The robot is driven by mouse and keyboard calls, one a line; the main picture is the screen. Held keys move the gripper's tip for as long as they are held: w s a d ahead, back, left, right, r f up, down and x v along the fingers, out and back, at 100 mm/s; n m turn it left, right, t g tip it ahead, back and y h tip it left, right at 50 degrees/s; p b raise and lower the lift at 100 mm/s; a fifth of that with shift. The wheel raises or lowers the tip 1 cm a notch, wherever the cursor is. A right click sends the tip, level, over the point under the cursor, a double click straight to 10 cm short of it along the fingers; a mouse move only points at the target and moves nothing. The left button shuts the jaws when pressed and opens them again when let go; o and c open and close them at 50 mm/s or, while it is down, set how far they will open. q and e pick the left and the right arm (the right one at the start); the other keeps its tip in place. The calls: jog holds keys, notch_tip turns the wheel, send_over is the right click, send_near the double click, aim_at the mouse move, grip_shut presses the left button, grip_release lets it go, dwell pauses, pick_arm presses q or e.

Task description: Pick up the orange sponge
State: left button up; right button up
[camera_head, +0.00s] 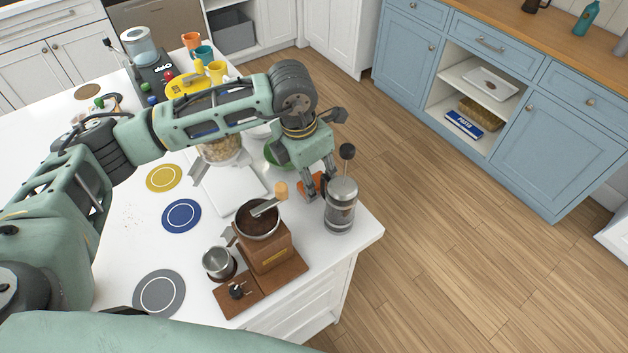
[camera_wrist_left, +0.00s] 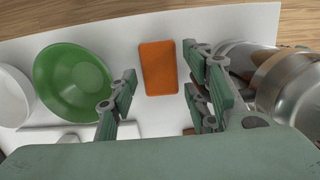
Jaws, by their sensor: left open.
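The orange sponge (camera_wrist_left: 158,68) lies flat on the white counter and shows whole in the left wrist view, between and just beyond my open fingers. In the head view only part of the sponge (camera_head: 307,186) shows, beneath my left gripper (camera_head: 318,192). My left gripper (camera_wrist_left: 163,95) also shows in the left wrist view, with its two fingers apart and nothing between the pads. It points down at the sponge. My right gripper is not in view.
A French press (camera_head: 340,208) stands close beside the left gripper, at the counter's edge. A green bowl (camera_wrist_left: 72,82) lies on the other side of the sponge. A wooden coffee grinder (camera_head: 266,248) stands nearer. Several round coasters, such as the blue one (camera_head: 181,215), lie on the counter.

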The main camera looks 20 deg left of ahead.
pick_arm(q)
jog(key=shift+w+d+f, duration=0.1)
jog(key=shift+w+f, duration=0.1)
jog(key=shift+f, duration=1.2)
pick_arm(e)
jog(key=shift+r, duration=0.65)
pick_arm(q)
jog(key=shift+c, duration=0.6)
jog(key=c, duration=0.5)
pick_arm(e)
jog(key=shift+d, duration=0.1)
pick_arm(q)
jog(key=shift+o, duration=0.2)
jog(key=shift+r, duration=0.1)
